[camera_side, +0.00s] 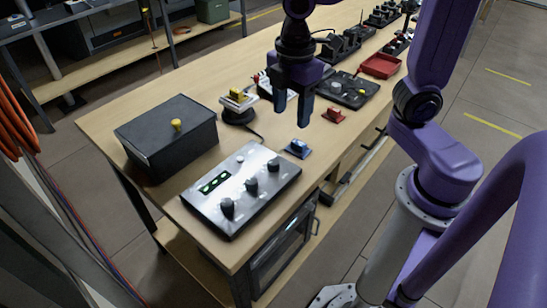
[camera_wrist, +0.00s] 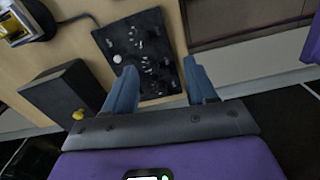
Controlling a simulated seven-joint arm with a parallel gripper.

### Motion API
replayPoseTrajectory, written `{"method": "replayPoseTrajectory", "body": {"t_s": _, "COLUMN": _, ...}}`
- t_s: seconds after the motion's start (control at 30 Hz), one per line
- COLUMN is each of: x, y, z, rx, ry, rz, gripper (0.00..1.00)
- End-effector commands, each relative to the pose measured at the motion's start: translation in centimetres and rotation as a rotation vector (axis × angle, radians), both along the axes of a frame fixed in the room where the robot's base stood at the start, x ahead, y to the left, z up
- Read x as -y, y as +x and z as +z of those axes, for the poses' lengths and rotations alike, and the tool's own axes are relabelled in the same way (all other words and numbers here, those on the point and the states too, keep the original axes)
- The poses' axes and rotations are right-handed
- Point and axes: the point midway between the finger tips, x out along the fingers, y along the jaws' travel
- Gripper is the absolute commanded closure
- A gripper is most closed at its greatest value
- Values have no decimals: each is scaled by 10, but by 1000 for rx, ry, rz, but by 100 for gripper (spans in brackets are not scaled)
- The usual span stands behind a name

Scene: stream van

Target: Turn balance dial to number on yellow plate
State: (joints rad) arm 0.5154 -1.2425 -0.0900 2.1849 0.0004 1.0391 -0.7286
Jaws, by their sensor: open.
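The nearest dial (camera_side: 227,207), the middle dial (camera_side: 251,186) and the far dial (camera_side: 273,165) stand in a row; I cannot tell which is balance. I cannot make out a numbered yellow plate. My gripper (camera_side: 292,123) is open and empty above the table, beyond the panel. In the wrist view, a dark panel (camera_wrist: 150,85) shows between and beyond the fingers; its labels are unreadable.
A black box (camera_side: 165,138) with a yellow knob stands left of the silver panel.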

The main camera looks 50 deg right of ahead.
Motion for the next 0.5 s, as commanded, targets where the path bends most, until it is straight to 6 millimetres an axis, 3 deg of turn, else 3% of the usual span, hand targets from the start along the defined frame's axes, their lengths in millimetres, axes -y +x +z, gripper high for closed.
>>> {"method": "replayPoseTrajectory", "body": {"t_s": 0.2, "x": -4, "y": 35, "z": 6, "rx": -4, "ry": -5, "rz": 89, "gripper": 44}}
{"method": "replayPoseTrajectory", "body": {"t_s": 0.5, "x": -3, "y": 44, "z": -4, "rx": -9, "ry": -9, "rz": 117, "gripper": 44}}
